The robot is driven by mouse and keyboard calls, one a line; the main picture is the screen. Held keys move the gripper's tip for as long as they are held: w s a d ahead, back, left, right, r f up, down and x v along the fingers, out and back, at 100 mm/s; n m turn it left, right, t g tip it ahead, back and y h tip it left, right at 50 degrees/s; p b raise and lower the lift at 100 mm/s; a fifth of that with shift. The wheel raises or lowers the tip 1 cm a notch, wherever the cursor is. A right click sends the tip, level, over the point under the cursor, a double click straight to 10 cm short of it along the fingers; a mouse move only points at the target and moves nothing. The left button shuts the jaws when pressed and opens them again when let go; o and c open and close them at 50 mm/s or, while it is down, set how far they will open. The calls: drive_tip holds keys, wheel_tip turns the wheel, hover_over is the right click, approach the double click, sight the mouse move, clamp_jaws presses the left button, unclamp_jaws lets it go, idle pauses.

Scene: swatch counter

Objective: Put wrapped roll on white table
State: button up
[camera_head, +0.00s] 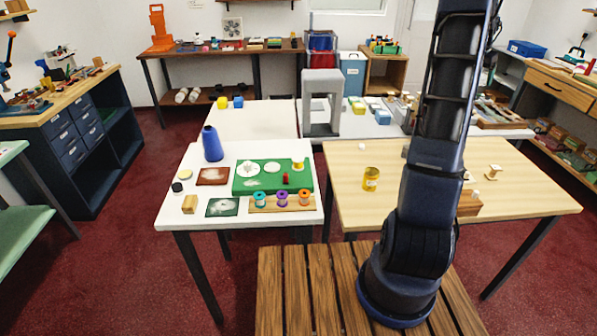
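The near white table (267,224) stands left of centre with small goods on it. Another white table top (258,122) lies behind it. I cannot tell for sure which thing is the wrapped roll. A yellow cylinder with a label (370,180) stands upright on the wooden table (348,208) right of the white table. White rolls (181,96) lie on a low shelf at the back. My arm rises at the right and leaves the picture at the top. My gripper is out of view, so its state and anything in it are hidden.
A grey frame (322,101) stands behind. My arm hides part of the wooden table.

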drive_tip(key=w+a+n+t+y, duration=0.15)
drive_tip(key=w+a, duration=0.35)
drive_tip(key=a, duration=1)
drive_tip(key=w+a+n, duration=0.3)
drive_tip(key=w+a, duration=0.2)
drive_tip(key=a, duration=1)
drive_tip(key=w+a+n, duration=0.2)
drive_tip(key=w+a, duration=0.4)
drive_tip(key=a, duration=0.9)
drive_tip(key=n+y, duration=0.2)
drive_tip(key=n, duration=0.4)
hover_over(253, 149)
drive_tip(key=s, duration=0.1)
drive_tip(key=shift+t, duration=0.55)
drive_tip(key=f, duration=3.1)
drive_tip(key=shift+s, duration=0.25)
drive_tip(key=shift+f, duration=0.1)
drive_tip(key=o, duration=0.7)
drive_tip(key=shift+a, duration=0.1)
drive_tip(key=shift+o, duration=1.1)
